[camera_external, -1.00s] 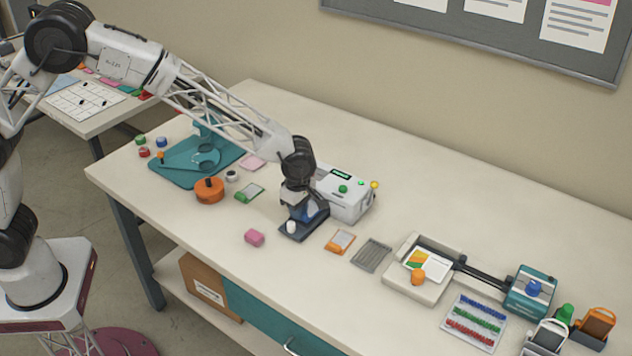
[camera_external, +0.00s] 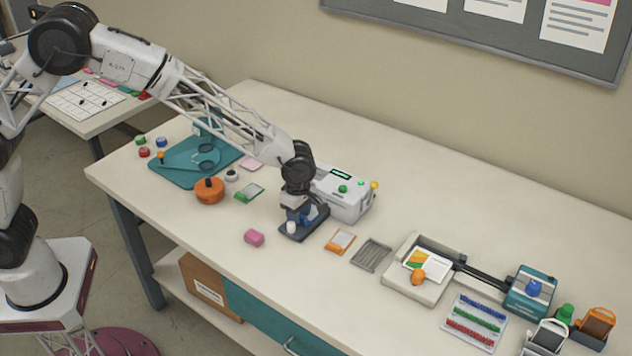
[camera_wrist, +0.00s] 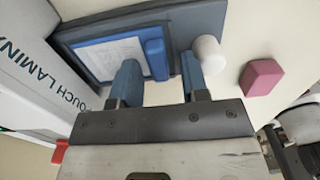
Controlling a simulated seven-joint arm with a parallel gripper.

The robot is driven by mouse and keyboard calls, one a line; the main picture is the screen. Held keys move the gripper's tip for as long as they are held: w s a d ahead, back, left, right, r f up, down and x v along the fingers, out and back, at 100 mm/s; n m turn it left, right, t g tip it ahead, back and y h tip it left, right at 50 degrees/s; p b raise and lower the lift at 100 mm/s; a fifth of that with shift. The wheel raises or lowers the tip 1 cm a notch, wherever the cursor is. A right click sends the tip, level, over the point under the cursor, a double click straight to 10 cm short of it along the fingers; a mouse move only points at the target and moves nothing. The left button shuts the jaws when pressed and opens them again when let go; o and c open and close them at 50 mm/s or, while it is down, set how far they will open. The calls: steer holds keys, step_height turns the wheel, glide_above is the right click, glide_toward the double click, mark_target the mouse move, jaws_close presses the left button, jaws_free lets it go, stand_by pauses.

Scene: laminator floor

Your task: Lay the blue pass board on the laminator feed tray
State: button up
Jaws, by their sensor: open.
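The blue pass board (camera_wrist: 112,57), a pale printed sheet with a blue bar along one edge, lies on the dark blue-grey feed tray (camera_wrist: 90,22) in the wrist view. It appears flat, within the tray's outline. My gripper (camera_wrist: 159,62) is open, its two blue fingers on either side of the blue bar's near end. I cannot tell if they touch it. In the external view my gripper (camera_external: 301,217) is low over the tray (camera_external: 298,236), in front of the white laminator (camera_external: 343,196), and mostly hides the board.
A white knob (camera_wrist: 207,55) stands beside the right finger; a pink block (camera_wrist: 262,77) lies beyond it. An orange-edged card (camera_external: 340,242) and a grey ribbed pad (camera_external: 371,254) lie right of the tray. The table behind the laminator is clear.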

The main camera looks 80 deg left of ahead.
steer(key=shift+r, duration=0.15)
step_height(320, 180, up, 12)
stand_by(0.7)
stand_by(0.5)
steer(key=s+r+m, duration=0.5)
steer(key=s, duration=0.4)
steer(key=s+d+r+m+t, duration=0.1)
steer(key=s+r+m, duration=0.35)
steer(key=s, duration=0.55)
steer(key=s+r+m, duration=0.4)
steer(key=s+r, duration=0.2)
steer(key=s, duration=0.3)
steer(key=s+f+m+t, duration=0.1)
steer(key=s+f+m, duration=0.2)
steer(key=s+m, duration=1)
steer(key=s, duration=1.5)
steer(key=shift+s+d+m+t, duration=0.15)
steer(key=shift+d+m+t, duration=0.15)
steer(key=shift+d+m, duration=0.05)
